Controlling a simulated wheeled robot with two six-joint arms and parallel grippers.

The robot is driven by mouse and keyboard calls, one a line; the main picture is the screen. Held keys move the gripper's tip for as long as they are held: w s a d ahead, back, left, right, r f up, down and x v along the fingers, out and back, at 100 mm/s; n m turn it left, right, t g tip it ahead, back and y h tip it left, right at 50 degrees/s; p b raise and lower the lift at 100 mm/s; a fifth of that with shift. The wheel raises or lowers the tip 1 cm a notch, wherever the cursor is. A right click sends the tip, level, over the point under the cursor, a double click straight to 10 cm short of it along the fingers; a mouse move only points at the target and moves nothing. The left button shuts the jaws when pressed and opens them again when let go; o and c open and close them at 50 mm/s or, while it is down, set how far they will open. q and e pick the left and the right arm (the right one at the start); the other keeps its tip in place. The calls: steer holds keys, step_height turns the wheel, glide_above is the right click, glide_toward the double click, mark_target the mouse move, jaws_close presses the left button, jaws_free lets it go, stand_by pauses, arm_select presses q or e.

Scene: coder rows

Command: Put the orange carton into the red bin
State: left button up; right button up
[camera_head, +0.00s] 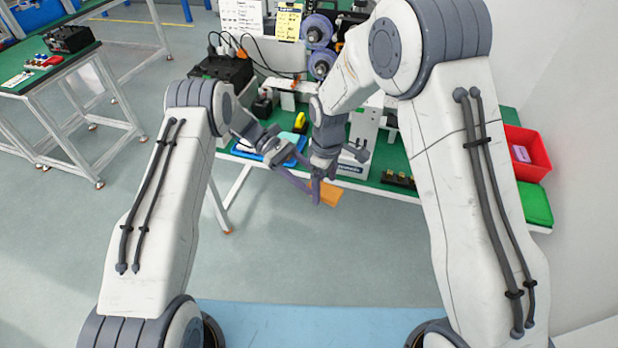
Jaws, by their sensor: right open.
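The orange carton (328,193) shows in the head view just past the table's front edge, with the grey floor behind it. Both grippers are close to it and hide part of it. My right gripper (316,190) points down with its jaws open, its fingertips overlapping the carton in the picture. My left gripper (296,177) reaches in from the left, its fingers towards the carton. Whether it is shut on the carton cannot be made out. The red bin (538,165) stands at the right end of the table with a small lilac item (521,153) inside.
The green-topped table (394,160) carries a machine with purple rollers (318,30), a blue tray (262,150) and a black box (225,68). A green lid or tray (535,204) lies in front of the bin. Another bench (60,72) stands far left. The floor before the table is clear.

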mark_target(324, 189)
step_height(324, 189, up, 12)
arm_select(q)
steer(key=s+a+n+t, duration=0.2)
steer(key=a+n+t, duration=0.2)
steer(key=a+t, duration=0.1)
steer(key=s+a+f+n+t, duration=0.1)
steer(key=s+a+n+t, duration=0.1)
steer(key=a+n+t, duration=0.3)
steer(key=s+a+n+t, duration=0.2)
steer(key=a+n+t, duration=0.2)
steer(key=a, duration=0.2)
steer(key=shift+a+f+t+y, duration=0.1)
steer(key=shift+f+t+y, duration=0.2)
steer(key=shift+t, duration=0.1)
arm_select(e)
steer(key=s+d+r+m, duration=0.1)
steer(key=s+m, duration=0.1)
steer(key=s, duration=1.1)
steer(key=s+d+r+m+y, duration=0.1)
steer(key=s+d+r+m, duration=0.1)
steer(key=s, duration=1.1)
steer(key=shift+s+r+m, duration=0.25)
steer(key=shift+s+m, duration=0.1)
steer(key=shift+m, duration=0.35)
